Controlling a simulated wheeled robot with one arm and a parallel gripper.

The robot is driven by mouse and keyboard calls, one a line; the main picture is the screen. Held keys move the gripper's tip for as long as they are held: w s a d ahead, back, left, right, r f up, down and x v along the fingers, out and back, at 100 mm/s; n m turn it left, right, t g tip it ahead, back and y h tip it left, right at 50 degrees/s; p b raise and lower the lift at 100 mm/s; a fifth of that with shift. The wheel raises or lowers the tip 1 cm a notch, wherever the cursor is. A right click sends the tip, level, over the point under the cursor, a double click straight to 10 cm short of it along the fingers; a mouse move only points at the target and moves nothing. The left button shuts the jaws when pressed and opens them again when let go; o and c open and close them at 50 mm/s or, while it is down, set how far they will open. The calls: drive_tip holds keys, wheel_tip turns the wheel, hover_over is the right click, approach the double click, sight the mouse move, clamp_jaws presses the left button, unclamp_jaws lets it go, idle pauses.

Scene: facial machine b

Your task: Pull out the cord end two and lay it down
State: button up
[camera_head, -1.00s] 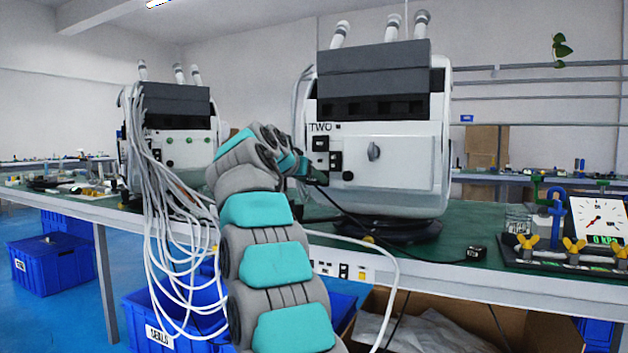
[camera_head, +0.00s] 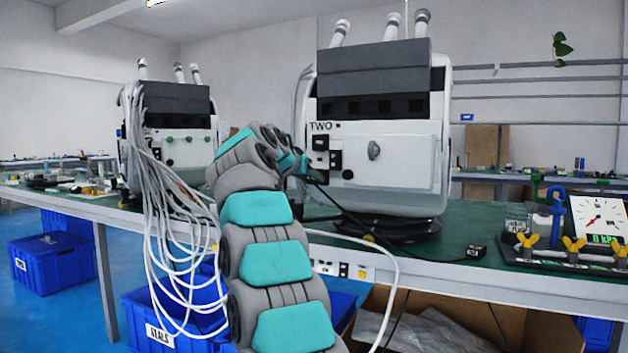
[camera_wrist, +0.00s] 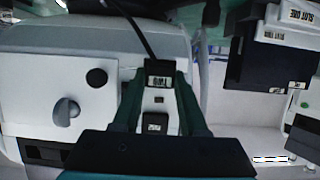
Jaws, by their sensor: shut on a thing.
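The white machine marked TWO (camera_head: 405,165) stands on the green bench top. It has small black sockets on the left of its front. My gripper (camera_head: 303,166) is at that left side, close to the front panel; it also shows in the wrist view (camera_wrist: 159,76). Its fingers are shut on the labelled black cord end (camera_wrist: 159,70). The black cord (camera_head: 345,215) runs from the gripper down to the bench.
A second machine (camera_head: 178,140) with many hanging white cables (camera_head: 160,240) stands left. Blue bins (camera_head: 55,262) are below. The bench before the machine is mostly clear.

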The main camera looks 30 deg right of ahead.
sight(311, 183)
clamp_jaws()
drive_tip(key=shift+s+a, duration=0.15)
idle(0.6)
drive_tip(key=shift+s+a+f+b, duration=0.1)
drive_tip(key=shift+s+a+b, duration=1)
drive_tip(key=shift+a+b, duration=0.3)
drive_tip(key=shift+s+a+b, duration=0.55)
drive_tip(key=shift+s+a, duration=0.05)
drive_tip(key=shift+a, duration=0.2)
